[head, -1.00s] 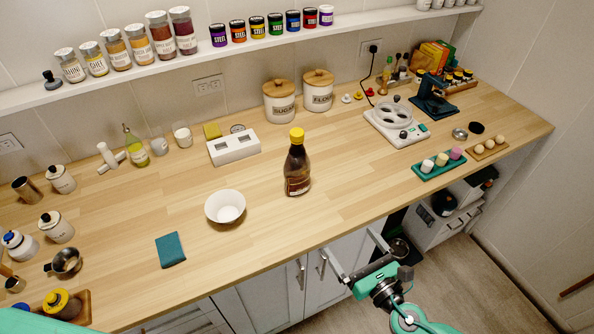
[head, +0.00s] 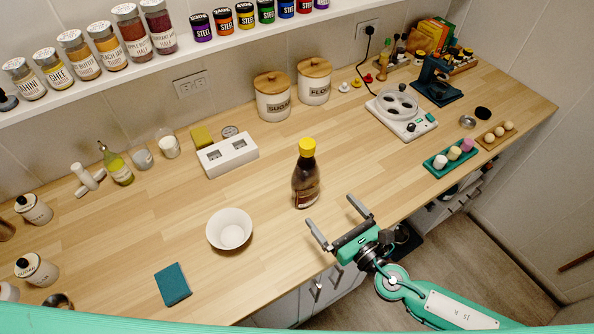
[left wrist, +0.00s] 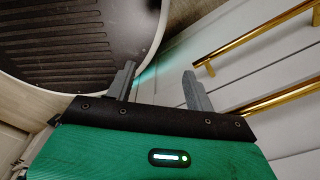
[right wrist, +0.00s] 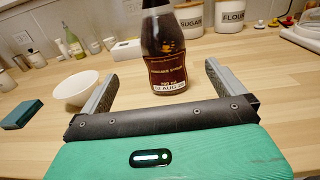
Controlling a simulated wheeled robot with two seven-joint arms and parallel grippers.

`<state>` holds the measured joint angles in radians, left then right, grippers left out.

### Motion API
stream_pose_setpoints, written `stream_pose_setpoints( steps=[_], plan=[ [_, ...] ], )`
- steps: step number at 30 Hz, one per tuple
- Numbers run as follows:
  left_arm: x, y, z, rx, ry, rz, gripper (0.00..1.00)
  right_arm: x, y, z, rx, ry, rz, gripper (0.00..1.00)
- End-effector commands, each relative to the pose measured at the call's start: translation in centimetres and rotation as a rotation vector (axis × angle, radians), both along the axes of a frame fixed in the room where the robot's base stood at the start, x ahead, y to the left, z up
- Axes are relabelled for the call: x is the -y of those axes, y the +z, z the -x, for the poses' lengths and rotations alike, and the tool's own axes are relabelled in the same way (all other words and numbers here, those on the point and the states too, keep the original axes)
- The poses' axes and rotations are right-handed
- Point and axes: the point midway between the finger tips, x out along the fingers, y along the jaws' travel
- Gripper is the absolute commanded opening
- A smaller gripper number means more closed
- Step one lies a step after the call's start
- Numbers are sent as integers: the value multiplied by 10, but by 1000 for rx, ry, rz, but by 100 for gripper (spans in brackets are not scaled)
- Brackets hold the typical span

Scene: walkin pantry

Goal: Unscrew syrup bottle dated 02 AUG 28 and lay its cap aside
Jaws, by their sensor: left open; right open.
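The syrup bottle (head: 306,180) stands upright on the counter, dark brown with a yellow cap (head: 307,147) on top. In the right wrist view the bottle (right wrist: 165,50) shows a label whose date strip reads partly as "02 AUG"; its cap is out of frame there. My right gripper (head: 338,220) is open and empty, at the counter's front edge, just in front and to the right of the bottle and not touching it. My left gripper (left wrist: 160,85) is open and empty in the left wrist view, away from the counter top, near gold-coloured bars and a round dark-topped object.
A teal tray (head: 449,160) lies right. Counter around the bottle is clear.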

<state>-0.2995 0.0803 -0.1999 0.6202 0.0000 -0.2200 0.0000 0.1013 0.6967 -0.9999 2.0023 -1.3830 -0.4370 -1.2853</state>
Motion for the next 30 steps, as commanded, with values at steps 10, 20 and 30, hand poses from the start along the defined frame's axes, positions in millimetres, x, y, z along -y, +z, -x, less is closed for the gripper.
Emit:
stream_pose_setpoints(
  steps=[10,20,30],
  plan=[
    [0,14,1,-1,0,1,54,-36,2,-51,2,-1,-1,100],
    [0,14,0,0,0,1,54,-51,-2,-75,0,0,0,100],
    [2,11,0,-1,0,2,54,-73,-6,-112,0,1,0,100]
  ],
)
